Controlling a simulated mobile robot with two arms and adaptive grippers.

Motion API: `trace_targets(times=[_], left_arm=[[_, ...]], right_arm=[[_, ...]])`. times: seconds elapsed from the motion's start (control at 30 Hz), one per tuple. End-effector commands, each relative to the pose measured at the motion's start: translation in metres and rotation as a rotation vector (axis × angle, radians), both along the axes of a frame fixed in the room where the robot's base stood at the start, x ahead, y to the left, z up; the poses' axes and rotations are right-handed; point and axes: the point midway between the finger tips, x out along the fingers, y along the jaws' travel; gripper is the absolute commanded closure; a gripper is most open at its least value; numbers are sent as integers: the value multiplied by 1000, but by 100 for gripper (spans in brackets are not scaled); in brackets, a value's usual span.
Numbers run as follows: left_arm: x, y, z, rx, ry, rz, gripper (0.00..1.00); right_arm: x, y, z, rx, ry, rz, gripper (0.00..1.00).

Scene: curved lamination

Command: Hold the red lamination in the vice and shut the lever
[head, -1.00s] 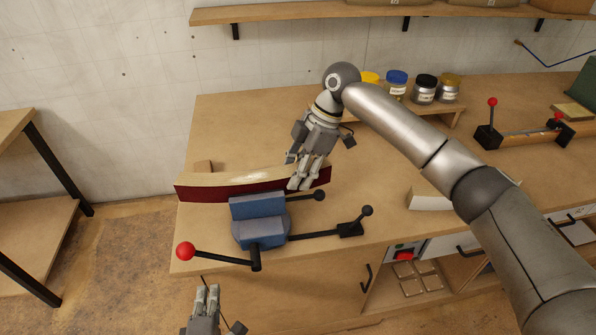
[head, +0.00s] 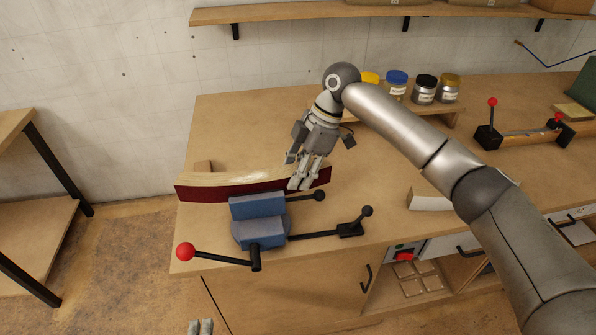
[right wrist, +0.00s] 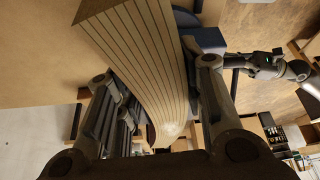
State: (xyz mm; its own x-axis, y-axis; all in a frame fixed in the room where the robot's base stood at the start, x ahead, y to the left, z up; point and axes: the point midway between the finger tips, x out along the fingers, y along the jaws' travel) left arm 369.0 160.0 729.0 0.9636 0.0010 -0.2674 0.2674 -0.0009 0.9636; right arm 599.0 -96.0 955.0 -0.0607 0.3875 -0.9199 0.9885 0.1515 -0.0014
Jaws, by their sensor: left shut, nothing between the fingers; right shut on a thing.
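The curved red lamination (head: 212,193) has a dark red front face and a pale top. It lies lengthwise behind the blue vice (head: 262,232), which hides part of its lower edge; I cannot tell whether it is between the jaws. My right gripper (head: 302,184) is shut on its right part. In the right wrist view the striped lamination (right wrist: 140,50) runs between the fingers. The vice's black lever (head: 222,258) with a red ball (head: 185,251) points left. My left gripper (head: 200,326) is shut and empty at the bottom edge, only its fingertips showing.
A black-knobbed handle (head: 350,230) stands right of the vice. A small wood block (head: 204,167) lies behind the lamination. Several jars (head: 425,88) stand on a low riser at the back. A pale curved piece (head: 430,199) lies to the right.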

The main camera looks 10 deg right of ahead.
Motion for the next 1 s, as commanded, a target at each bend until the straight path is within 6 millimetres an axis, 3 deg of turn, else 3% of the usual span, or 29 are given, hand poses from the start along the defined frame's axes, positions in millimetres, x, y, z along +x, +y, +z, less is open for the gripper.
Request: trace_targets(times=[0.03, 0.47, 0.5, 0.67, 0.87, 1.0], left_arm=[[0, 0, -1, 0, 0, 0, 100], [0, 0, -1, 0, 0, 0, 100], [0, 0, -1, -1, 0, 0, 100], [0, 0, -1, 0, 0, 0, 100], [0, 0, 0, 0, 0, 0, 100], [0, 0, 0, 0, 0, 0, 100]], right_arm=[[-6, 2, -7, -6, 17, 16, 100], [-6, 2, -7, -6, 17, 17, 100], [-6, 3, -7, -6, 17, 17, 59], [-5, 2, -7, -6, 16, 14, 39], [-4, 2, -6, -5, 13, 10, 39], [-4, 0, -7, -8, 14, 8, 23]])
